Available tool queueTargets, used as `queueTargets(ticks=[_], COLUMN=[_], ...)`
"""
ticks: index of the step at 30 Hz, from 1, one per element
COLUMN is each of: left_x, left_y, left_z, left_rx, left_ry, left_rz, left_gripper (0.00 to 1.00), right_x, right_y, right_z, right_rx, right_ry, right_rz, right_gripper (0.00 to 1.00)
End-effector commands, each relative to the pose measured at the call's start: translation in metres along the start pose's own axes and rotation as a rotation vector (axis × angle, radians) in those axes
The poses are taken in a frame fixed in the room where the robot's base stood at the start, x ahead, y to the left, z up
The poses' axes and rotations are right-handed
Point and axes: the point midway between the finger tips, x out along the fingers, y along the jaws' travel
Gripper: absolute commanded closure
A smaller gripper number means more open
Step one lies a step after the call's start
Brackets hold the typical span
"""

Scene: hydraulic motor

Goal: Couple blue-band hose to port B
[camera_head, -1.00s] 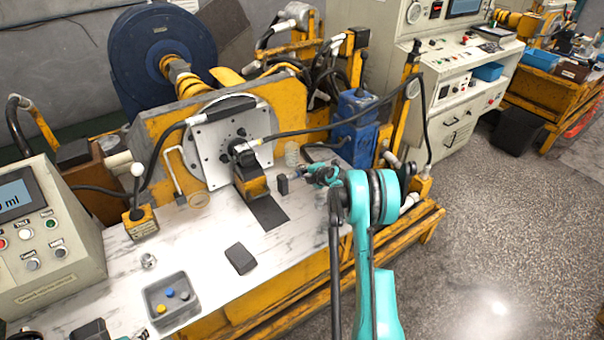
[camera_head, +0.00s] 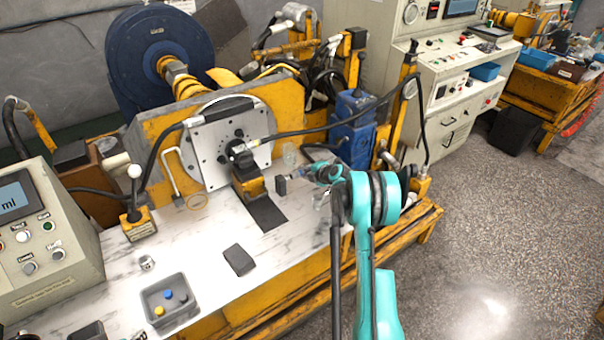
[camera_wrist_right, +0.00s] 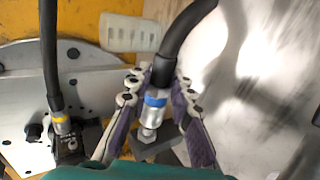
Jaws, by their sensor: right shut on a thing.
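My right gripper (camera_head: 322,176) is over the bench's right end, to the right of the motor (camera_head: 236,150) on its round plate. In the right wrist view its purple-padded fingers (camera_wrist_right: 160,110) are shut around the blue-band hose (camera_wrist_right: 155,98). The hose's silver end fitting points down and its black tube runs up to the right. A dark grey block (camera_wrist_right: 158,148) shows just beyond the fitting; I cannot tell whether they touch. A yellow-band hose (camera_wrist_right: 62,125) is seated on the motor at left. Port B's label is not readable. My left gripper is out of view.
A clear ribbed cylinder (camera_wrist_right: 130,33) stands near the gripper. A black block (camera_head: 239,260) and a grey tray (camera_head: 170,300) with small coloured caps lie on the bench. A control box (camera_head: 45,235) is at left. A black hose arches above the bench's right side.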

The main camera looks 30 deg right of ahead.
Motion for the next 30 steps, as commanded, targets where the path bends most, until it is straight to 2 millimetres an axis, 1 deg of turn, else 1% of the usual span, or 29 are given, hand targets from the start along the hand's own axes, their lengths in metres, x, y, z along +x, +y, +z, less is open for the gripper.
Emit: queueTargets(ticks=[1, 5, 16, 30], left_x=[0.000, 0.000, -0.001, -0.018], left_y=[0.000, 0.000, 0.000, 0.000], left_z=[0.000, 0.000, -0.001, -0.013], left_rx=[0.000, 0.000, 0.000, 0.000], left_ry=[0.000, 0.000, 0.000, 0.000], left_rz=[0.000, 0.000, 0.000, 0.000], left_gripper=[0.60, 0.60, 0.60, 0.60], right_x=[0.000, 0.000, -0.002, -0.022], right_y=[0.000, 0.000, 0.003, 0.035], right_z=[0.004, 0.009, 0.009, 0.009], right_rx=[0.001, 0.000, 0.000, 0.000], right_ry=[-0.001, -0.001, -0.001, -0.001], right_rz=[0.000, 0.001, 0.001, 0.000], right_gripper=[1.00, 1.00, 1.00, 1.00])
